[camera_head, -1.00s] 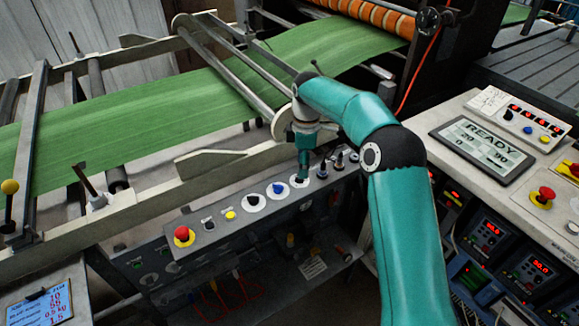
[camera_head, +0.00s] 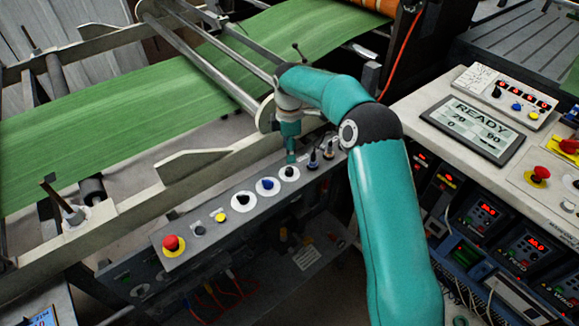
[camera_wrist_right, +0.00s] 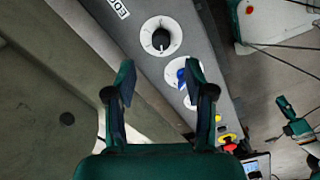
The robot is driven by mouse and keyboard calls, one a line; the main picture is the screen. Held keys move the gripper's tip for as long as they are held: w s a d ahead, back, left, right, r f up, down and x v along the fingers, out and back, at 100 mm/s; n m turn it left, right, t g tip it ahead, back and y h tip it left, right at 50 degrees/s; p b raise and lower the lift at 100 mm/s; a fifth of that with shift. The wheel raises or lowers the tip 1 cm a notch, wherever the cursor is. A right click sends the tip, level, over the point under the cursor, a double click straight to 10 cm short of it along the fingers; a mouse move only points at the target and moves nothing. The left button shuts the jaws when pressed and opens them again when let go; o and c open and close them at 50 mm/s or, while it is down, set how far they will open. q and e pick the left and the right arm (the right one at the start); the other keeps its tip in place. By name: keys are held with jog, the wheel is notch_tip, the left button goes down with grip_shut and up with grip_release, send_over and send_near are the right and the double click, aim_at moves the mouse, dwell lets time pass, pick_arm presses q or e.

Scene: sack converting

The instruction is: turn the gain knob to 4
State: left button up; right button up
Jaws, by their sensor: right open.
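A grey control panel (camera_head: 215,240) carries three round knobs on white dials: a black one (camera_head: 243,199), a blue one (camera_head: 267,184) and another dark one (camera_head: 289,173). I cannot read which is the gain knob or any dial numbers. My right gripper (camera_head: 291,157) is over the panel, just behind the dark knob in the head view. In the right wrist view its fingers (camera_wrist_right: 160,90) are spread and empty. The blue knob (camera_wrist_right: 182,76) appears near the right finger, and a black knob (camera_wrist_right: 161,38) lies beyond the fingertips. Teal parts (camera_wrist_right: 298,125), apparently my left arm, show at the right edge.
A red emergency button (camera_head: 172,243) and a yellow button (camera_head: 220,217) sit on the panel's left part. Several upright switches (camera_head: 313,158) stand right of the dials. A pale machine rail (camera_head: 205,170) runs behind. A console with a READY display (camera_head: 473,128) is at right.

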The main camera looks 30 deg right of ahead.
aim_at(289, 169)
notch_tip(289, 169, down, 8)
jog(key=shift+s+r+p, duration=0.1)
jog(key=shift+p, duration=0.3)
grip_shut()
